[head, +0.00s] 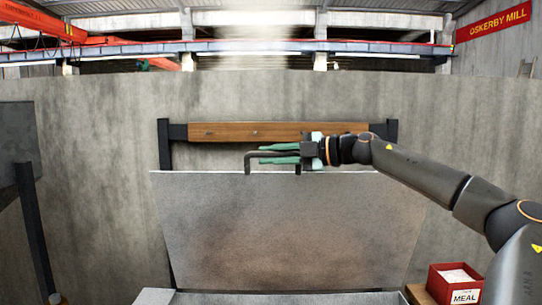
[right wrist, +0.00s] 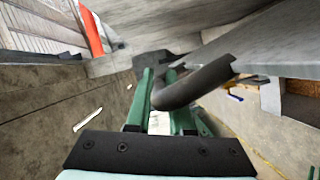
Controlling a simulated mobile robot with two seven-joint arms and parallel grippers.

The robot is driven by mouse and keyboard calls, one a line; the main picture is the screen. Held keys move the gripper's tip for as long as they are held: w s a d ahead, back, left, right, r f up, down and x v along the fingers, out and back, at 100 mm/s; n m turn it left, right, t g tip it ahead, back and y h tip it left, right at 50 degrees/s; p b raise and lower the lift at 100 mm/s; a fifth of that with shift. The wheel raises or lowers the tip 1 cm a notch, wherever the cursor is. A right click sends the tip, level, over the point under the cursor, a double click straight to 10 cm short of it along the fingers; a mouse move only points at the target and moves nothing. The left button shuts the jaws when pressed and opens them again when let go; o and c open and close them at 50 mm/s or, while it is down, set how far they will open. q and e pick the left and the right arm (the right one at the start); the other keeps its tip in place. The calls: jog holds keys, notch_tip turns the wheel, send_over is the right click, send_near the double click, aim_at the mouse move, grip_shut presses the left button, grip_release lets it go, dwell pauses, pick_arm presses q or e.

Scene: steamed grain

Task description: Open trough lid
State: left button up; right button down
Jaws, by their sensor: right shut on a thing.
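The trough lid (head: 288,225) is a grey metal sheet that stands raised, nearly upright, in the head view. Its dark bar handle (head: 250,161) sits on the upper edge. My right gripper (head: 272,154) reaches in from the right, shut on that handle. In the right wrist view, the green fingers lie on either side of the bent dark handle (right wrist: 197,83), with the lid's edge (right wrist: 272,52) to the right. The trough's rim (head: 270,298) shows at the bottom of the head view; its inside is hidden. My left gripper is not in view.
A wooden beam (head: 250,132) between two dark posts stands just behind the lid's top edge. A red box labelled MEAL (head: 437,285) is at the lower right. A dark post and panel (head: 18,135) stand at the left. A concrete wall (head: 90,110) closes the back.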

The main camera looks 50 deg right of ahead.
jog(key=shift+d+r, duration=0.2)
jog(key=shift+r, duration=0.1)
jog(key=c, duration=0.8)
grip_release()
jog(key=shift+c, duration=0.2)
jog(key=shift+o, duration=0.2)
jog(key=shift+a+f, duration=0.1)
jog(key=shift+f, duration=0.05)
jog(key=shift+s+d+b, duration=0.2)
jog(key=shift+s+b, duration=0.3)
jog(key=shift+s, duration=0.05)
jog(key=b+v, duration=0.4)
jog(key=v, duration=0.7)
